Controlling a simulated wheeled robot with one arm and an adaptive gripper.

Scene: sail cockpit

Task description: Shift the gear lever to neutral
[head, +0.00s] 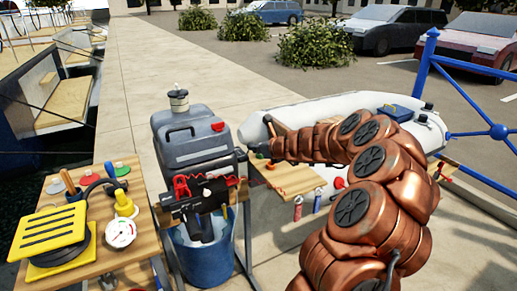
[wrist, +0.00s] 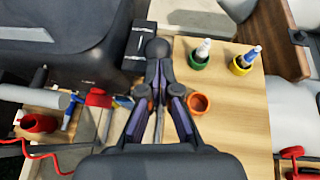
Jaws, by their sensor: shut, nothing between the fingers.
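In the wrist view the gear lever's round black knob (wrist: 157,48) stands beside a small black box with light markings (wrist: 138,50), on a wooden board (wrist: 235,110). My gripper (wrist: 158,68) is shut and empty, its purple-sided fingers together right at the near side of the knob. I cannot tell whether they touch it. The lever's shaft is hidden. In the head view my gripper (head: 259,151) is small, at the left end of my copper arm, by the grey jerrycan, and the lever cannot be made out.
A grey jerrycan (head: 190,140) stands left of my gripper, above a blue bucket (head: 205,255). Green (wrist: 199,60), yellow (wrist: 240,66) and orange (wrist: 198,103) ring holders sit right of the fingers. A red-handled tool (wrist: 98,98) lies left. A white inflatable boat (head: 330,110) is behind.

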